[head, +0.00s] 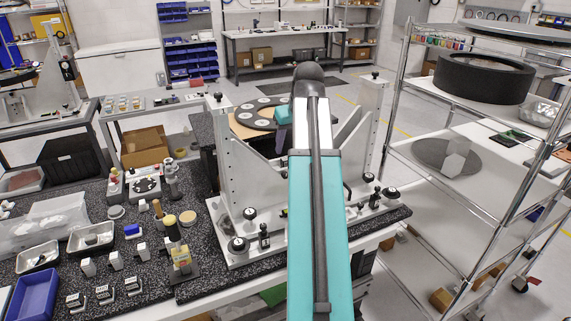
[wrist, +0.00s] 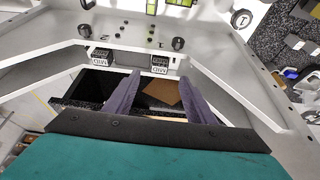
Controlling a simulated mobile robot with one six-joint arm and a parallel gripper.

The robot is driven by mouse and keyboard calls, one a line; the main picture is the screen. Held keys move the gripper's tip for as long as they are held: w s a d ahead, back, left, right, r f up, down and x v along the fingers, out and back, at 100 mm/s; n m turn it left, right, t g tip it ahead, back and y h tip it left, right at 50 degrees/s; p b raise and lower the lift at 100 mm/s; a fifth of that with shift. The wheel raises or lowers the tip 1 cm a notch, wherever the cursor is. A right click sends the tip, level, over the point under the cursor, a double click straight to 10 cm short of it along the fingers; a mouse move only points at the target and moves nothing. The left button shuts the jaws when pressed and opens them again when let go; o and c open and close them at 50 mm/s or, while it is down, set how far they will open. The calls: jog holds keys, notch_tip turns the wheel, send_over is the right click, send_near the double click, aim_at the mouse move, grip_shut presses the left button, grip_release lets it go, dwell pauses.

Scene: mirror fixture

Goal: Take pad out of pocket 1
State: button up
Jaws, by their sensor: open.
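In the wrist view, two dark blocks with white labels sit side by side in the pale fixture wall. The pad (wrist: 160,63) on the right is under a mark that looks like 1, at pocket 1 (wrist: 172,62). The other pad (wrist: 101,59) is under a mark that looks like 2. My gripper (wrist: 159,81) is open, with its two dark purple fingers spread and nothing seen between them. The fingertips point towards the pad at pocket 1, one to each side in the picture; contact cannot be told.
The fixture's slanted side plates (wrist: 236,92) flank my gripper. Black knobs (wrist: 178,44) stick out of its wall. In the head view, the fixture (head: 232,165) stands on a speckled bench (head: 205,285) with small parts and trays at left. A wire-frame rack (head: 478,185) stands at right.

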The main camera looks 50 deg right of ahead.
aim_at(287, 159)
jog(key=shift+x, duration=0.9)
jog(key=shift+w+f, duration=0.1)
jog(key=shift+p+x, duration=1.4)
jog(key=shift+x, duration=1.05)
jog(key=shift+c, duration=0.3)
jog(key=c, duration=1.1)
